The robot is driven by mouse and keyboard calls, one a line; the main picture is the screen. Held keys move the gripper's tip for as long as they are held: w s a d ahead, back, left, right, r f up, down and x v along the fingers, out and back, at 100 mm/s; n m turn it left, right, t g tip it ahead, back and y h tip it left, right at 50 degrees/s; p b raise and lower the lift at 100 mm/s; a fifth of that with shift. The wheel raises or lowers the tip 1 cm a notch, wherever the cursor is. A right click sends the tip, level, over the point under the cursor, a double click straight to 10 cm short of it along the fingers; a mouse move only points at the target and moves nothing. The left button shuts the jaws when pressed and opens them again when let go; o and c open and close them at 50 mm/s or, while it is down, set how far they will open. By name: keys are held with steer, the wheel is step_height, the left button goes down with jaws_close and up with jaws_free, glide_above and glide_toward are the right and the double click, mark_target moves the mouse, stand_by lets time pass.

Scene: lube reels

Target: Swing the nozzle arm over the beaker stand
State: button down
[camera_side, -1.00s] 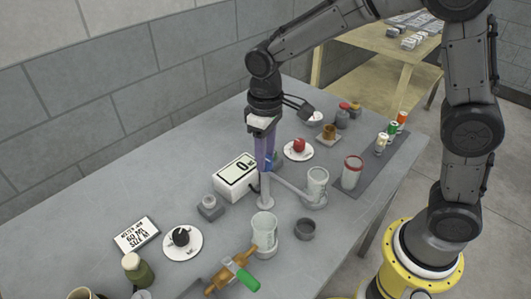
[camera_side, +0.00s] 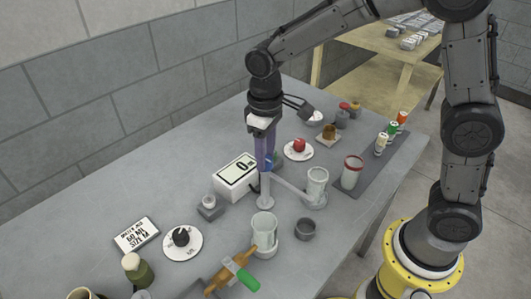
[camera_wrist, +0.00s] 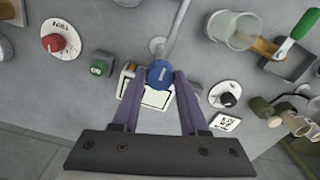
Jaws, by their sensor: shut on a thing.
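My gripper (camera_side: 266,160) points down, its purple fingers shut on the blue knob (camera_wrist: 160,73) of the nozzle arm. The wrist view shows a fingertip on either side of the knob. The nozzle arm (camera_side: 288,186) is a thin grey bar, running from its upright post right to the rear glass beaker (camera_side: 317,180). The bar's far end is close to that beaker; I cannot tell whether it is above it. A front beaker (camera_side: 264,229) stands on a round grey base in front of the post, apart from the bar. In the wrist view the bar (camera_wrist: 178,28) runs up out of frame.
A white display box (camera_side: 236,178) stands left of the post. A dark grey cup (camera_side: 305,229) and a green-handled tool (camera_side: 244,276) are near the front beaker. A red-rimmed jar (camera_side: 352,172) stands at right. The left part of the table holds a black dial (camera_side: 181,237).

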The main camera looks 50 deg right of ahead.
steer(key=shift+n, duration=0.3)
steer(key=n, duration=0.4)
steer(key=shift+n, duration=0.3)
steer(key=n, duration=0.4)
steer(key=shift+n, duration=0.3)
stand_by(0.6)
steer(key=shift+c, duration=2.2)
jaws_free()
step_height(320, 180, up, 14)
